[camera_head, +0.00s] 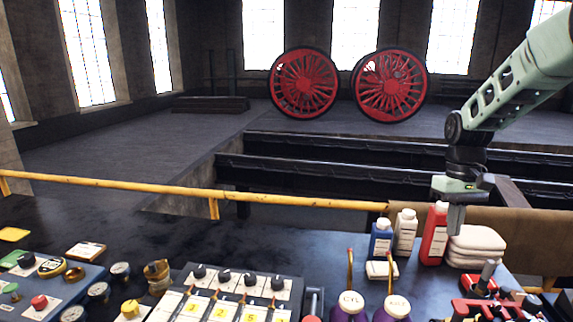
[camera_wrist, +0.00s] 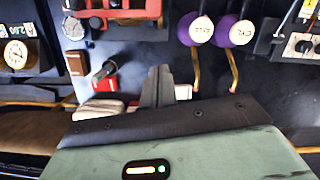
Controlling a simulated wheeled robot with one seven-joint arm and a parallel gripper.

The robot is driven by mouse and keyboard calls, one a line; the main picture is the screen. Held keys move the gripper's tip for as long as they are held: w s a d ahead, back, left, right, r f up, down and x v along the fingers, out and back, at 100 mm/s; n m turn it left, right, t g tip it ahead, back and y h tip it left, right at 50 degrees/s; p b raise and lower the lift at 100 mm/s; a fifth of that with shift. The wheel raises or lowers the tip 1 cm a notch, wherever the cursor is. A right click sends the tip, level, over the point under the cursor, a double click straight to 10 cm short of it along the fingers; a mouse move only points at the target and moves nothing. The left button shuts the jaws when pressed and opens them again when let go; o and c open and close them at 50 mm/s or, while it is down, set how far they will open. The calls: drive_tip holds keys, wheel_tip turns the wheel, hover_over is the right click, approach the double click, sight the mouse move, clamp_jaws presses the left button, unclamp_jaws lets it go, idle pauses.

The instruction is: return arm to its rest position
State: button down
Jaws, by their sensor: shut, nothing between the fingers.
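My gripper (camera_head: 456,218) hangs from the pale green arm at the right of the head view, fingers pointing down. The arm is raised and reaches in from the upper right of the head view.
A blue bottle (camera_head: 381,240) and a white bottle (camera_head: 405,232) stand beside the red one. Purple oilers (camera_head: 348,306) with thin spouts stand nearer. A control panel (camera_head: 240,292) is at the front. A yellow rail (camera_head: 120,185) runs behind the bench. Red wheels (camera_head: 303,83) stand far back.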

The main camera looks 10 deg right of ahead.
drive_tip(key=s+a+n+b, duration=0.15)
drive_tip(key=s+a, duration=0.25)
drive_tip(key=a, duration=0.4)
drive_tip(key=s+a+f+n+t, duration=0.1)
drive_tip(key=s+a+n, duration=0.1)
drive_tip(key=s+a, duration=0.35)
drive_tip(key=s+a+n+b, duration=0.1)
drive_tip(key=s+a, duration=0.1)
drive_tip(key=a, duration=0.7)
drive_tip(key=s+a+f+n, duration=0.1)
drive_tip(key=s+a, duration=0.2)
drive_tip(key=s, duration=0.4)
drive_tip(key=s+a+f+n+t, duration=0.1)
drive_tip(key=s+a+f+n, duration=0.1)
drive_tip(key=s, duration=0.6)
drive_tip(key=shift+a+b, duration=0.4)
drive_tip(key=shift+a, duration=0.3)
drive_tip(key=shift+n, duration=0.25)
